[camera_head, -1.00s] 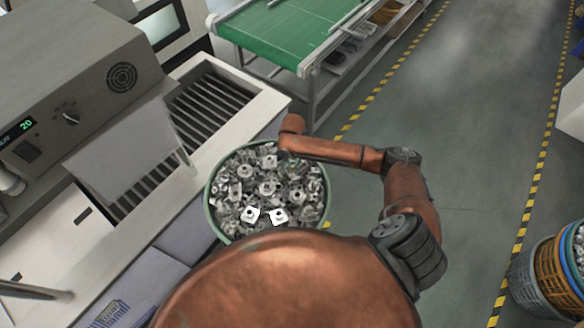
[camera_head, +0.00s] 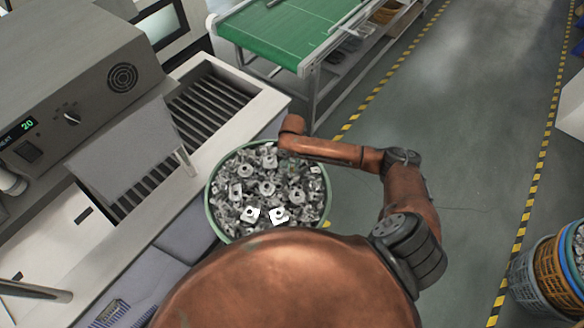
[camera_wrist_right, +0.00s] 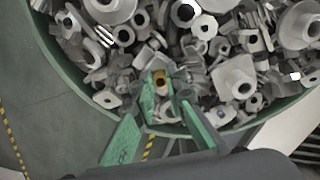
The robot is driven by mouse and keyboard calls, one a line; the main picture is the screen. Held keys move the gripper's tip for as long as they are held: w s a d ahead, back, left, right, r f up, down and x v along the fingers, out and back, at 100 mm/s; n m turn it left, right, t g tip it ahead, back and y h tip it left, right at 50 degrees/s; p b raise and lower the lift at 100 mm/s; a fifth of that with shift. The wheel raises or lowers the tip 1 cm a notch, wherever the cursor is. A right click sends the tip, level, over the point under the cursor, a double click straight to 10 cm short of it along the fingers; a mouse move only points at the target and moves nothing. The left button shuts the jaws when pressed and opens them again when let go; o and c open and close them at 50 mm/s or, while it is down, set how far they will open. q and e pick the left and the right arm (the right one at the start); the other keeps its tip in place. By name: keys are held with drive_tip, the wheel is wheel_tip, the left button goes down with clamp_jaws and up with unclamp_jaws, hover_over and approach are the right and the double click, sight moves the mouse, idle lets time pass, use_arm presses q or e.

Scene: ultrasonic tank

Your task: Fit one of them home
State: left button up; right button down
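A round green bin (camera_head: 211,206) is full of loose grey metal parts (camera_head: 266,180), many with holes; two bright white ones lie near its front. The same bin shows close up in the right wrist view (camera_wrist_right: 62,62). There, the two green fingers of my right gripper (camera_wrist_right: 165,88) stand apart, reaching down over the parts beside the bin wall. A small part with a yellowish centre (camera_wrist_right: 160,78) shows between the fingertips; I cannot tell whether they touch it. In the head view my right arm bends over the bin's far edge and its fingers are hidden. My left gripper is not in view.
A grey machine (camera_head: 70,75) with a lit display and a slatted basin (camera_head: 212,105) stand left of the bin. A green conveyor (camera_head: 290,30) is behind. Baskets of parts (camera_head: 560,270) stand at the right. The floor between is clear.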

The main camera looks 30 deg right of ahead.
drive_tip(key=c, duration=1.8)
unclamp_jaws()
drive_tip(key=shift+s+f, duration=0.1)
drive_tip(key=shift+f, duration=0.1)
drive_tip(key=shift+c, duration=0.2)
drive_tip(key=shift+r, duration=0.2)
wheel_tip(320, 180, up, 12)
drive_tip(key=shift+a+f, duration=0.15)
drive_tip(key=shift+f, duration=0.05)
